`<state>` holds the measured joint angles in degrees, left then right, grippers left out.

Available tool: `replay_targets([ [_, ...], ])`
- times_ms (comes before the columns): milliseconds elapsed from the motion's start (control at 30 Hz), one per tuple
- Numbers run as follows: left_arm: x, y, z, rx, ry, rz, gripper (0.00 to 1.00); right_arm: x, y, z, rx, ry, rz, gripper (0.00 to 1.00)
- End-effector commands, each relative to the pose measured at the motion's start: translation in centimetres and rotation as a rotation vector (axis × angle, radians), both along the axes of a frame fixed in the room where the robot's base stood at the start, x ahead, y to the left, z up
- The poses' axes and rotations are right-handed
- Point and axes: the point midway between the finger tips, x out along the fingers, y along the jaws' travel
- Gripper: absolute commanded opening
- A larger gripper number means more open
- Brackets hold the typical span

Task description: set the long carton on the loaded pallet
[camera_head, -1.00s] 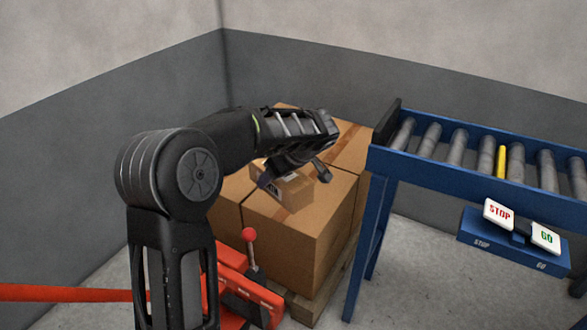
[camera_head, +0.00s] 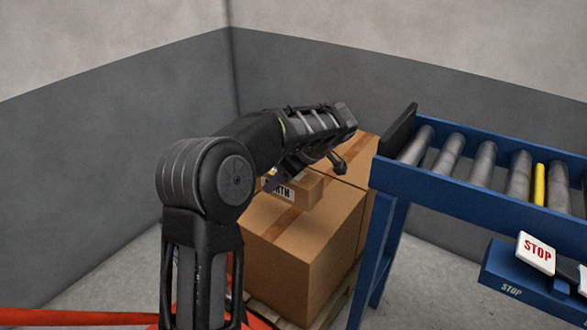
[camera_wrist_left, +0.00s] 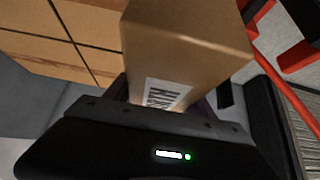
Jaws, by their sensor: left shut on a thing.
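My left gripper (camera_head: 306,178) is shut on the long carton (camera_head: 305,190), a small brown box with a printed white label. The carton is held over the large boxes (camera_head: 318,240) on the loaded pallet (camera_head: 338,303); the gripper partly covers it, and I cannot tell whether it touches the box below. In the left wrist view the carton (camera_wrist_left: 185,45) sticks out from between the fingers, with its label near the jaw. The large boxes (camera_wrist_left: 95,25) show there at upper left. Most of the pallet is hidden under its load. My right gripper is not in view.
A blue roller conveyor (camera_head: 455,190) stands close to the right of the pallet load, with a dark end plate (camera_head: 398,130). STOP (camera_head: 537,252) is on a blue panel below it. Grey walls (camera_head: 120,120) meet behind the boxes. Red equipment (camera_head: 262,322) lies partly hidden at the front.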

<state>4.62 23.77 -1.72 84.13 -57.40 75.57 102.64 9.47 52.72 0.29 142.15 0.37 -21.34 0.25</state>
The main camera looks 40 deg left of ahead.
Motion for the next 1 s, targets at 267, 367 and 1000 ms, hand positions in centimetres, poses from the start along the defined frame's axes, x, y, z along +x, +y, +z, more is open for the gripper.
replay_targets([
  [267,0.0,0.0,-4.2,0.0,0.001,0.0,0.04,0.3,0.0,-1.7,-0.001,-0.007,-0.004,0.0],
  [367,0.0,0.0,-4.9,0.001,0.001,-0.001,0.04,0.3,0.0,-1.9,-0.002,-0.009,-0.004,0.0],
  [1000,0.0,0.0,-9.5,0.0,0.002,-0.001,0.04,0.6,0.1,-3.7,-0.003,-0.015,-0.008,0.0],
])
